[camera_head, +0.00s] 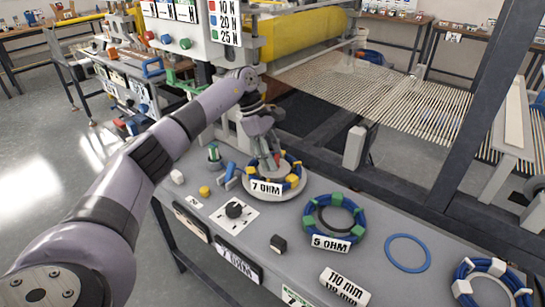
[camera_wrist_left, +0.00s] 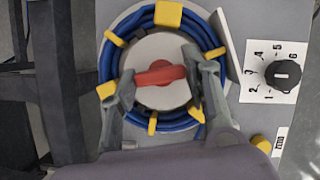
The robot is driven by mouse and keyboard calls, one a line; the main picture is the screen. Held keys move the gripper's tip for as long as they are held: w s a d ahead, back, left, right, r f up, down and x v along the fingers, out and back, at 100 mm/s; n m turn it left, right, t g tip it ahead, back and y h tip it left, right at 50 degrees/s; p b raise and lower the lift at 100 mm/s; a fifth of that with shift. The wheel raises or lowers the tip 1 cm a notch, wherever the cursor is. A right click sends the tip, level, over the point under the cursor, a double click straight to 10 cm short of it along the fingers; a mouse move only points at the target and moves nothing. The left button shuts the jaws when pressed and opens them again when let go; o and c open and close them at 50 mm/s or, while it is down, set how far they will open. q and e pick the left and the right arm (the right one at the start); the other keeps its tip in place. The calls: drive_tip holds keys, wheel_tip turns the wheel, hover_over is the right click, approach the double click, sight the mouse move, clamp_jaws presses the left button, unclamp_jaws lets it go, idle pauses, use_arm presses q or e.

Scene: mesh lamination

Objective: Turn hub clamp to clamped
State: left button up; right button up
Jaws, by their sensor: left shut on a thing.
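The hub clamp is a red handle (camera_wrist_left: 160,74) at the centre of a pale round hub (camera_wrist_left: 165,95). A blue cable coil with yellow ties (camera_wrist_left: 112,70) lies around the hub, and in the head view a 7 OHM label (camera_head: 266,188) stands at its front. My left gripper (camera_wrist_left: 160,80) is shut on the red handle, one finger at each end of it. In the head view the left gripper (camera_head: 270,160) reaches down over the hub and hides most of the handle. My right gripper is in neither view.
A black dial on a numbered white plate (camera_head: 234,211) sits in front of the hub. A 5 OHM coil (camera_head: 334,220), a blue ring (camera_head: 408,253) and another coil (camera_head: 491,285) lie to the right. A yellow roller with mesh (camera_head: 300,37) stands behind.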

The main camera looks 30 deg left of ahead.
use_arm(q)
drive_tip(key=shift+w+m+g, duration=0.1)
drive_tip(key=shift+m+g, duration=0.4)
drive_tip(key=shift+m, duration=0.7)
drive_tip(key=o, duration=1.2)
drive_tip(key=shift+c, duration=0.2)
drive_tip(key=v, duration=1.2)
